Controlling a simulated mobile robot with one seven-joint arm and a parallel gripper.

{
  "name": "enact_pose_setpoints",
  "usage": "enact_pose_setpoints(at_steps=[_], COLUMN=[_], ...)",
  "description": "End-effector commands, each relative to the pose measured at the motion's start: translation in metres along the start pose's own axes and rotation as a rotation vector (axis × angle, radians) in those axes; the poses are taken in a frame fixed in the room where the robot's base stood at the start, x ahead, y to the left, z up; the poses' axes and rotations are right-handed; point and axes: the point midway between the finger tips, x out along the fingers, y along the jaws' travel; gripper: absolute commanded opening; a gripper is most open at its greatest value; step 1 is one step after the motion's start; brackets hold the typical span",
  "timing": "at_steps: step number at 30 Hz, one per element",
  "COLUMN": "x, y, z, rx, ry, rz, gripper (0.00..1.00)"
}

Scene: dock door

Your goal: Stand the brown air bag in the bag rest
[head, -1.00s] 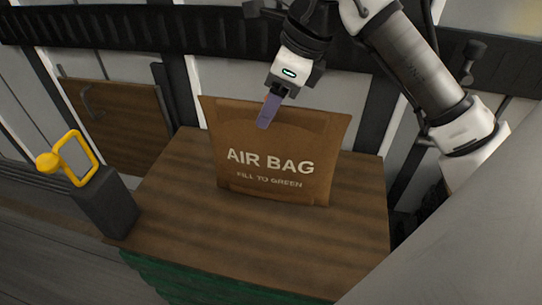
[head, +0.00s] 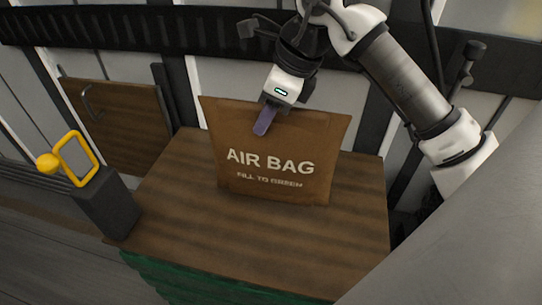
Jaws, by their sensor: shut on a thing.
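The brown air bag (head: 270,160), printed "AIR BAG", stands nearly upright on the wooden top (head: 180,230), its broad face toward me. My gripper (head: 264,122) reaches down at the bag's top edge, left of its middle. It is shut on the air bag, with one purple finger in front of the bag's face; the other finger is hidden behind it. I cannot make out the bag rest; it may be hidden by the bag.
A dark post (head: 108,205) with a yellow handle (head: 75,158) stands at the left edge of the wooden top. A brown panel (head: 115,125) and a dark rail (head: 130,38) are on the wall behind. The front of the top is clear.

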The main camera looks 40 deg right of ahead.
Motion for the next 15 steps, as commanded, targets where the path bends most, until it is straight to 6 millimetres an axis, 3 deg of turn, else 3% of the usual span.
enact_pose_setpoints(at_steps=[8,15], x=[-0.003,-0.026], y=[0.0,-0.001], z=[0.001,0.011], rx=[0.0,-0.001], ry=[0.0,0.0], rz=[-0.001,-0.003], gripper=[0.0,0.0])
